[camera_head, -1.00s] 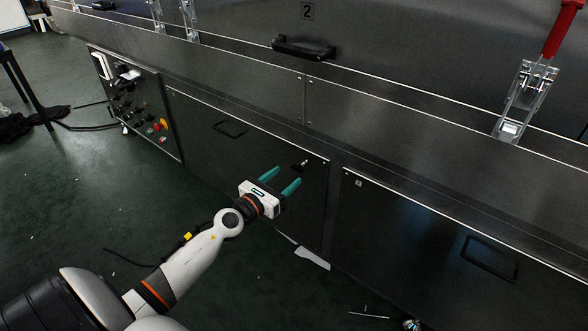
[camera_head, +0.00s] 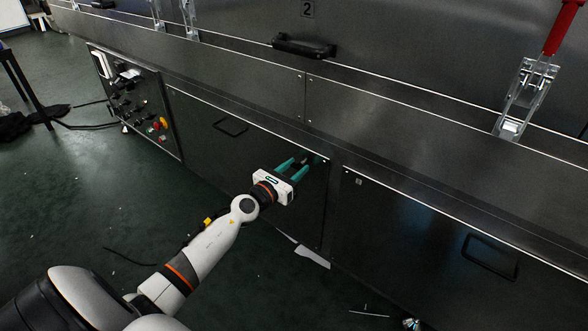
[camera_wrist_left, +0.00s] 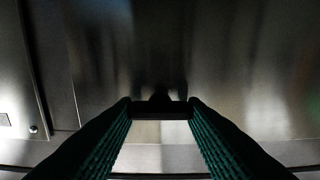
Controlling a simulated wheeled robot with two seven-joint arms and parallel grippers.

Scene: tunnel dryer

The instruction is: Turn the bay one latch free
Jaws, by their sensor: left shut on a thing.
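The bay one latch (camera_wrist_left: 160,106) is a small dark bar on the lower dark metal panel (camera_head: 215,155), near that panel's upper right corner. In the left wrist view it lies crosswise between my two teal finger tips. My left gripper (camera_head: 305,160) reaches up to the panel in the head view and is shut on the latch, with one finger at each end of it. The fingers and gripper body hide most of the latch in the head view. My right gripper is not in view.
The panel has a recessed-looking black handle (camera_head: 231,128). A control box (camera_head: 135,105) with knobs and a red button is at left. Another lower panel (camera_head: 400,230) is at right. A red-handled clamp (camera_head: 525,95) stands above. The green floor (camera_head: 90,200) is mostly open.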

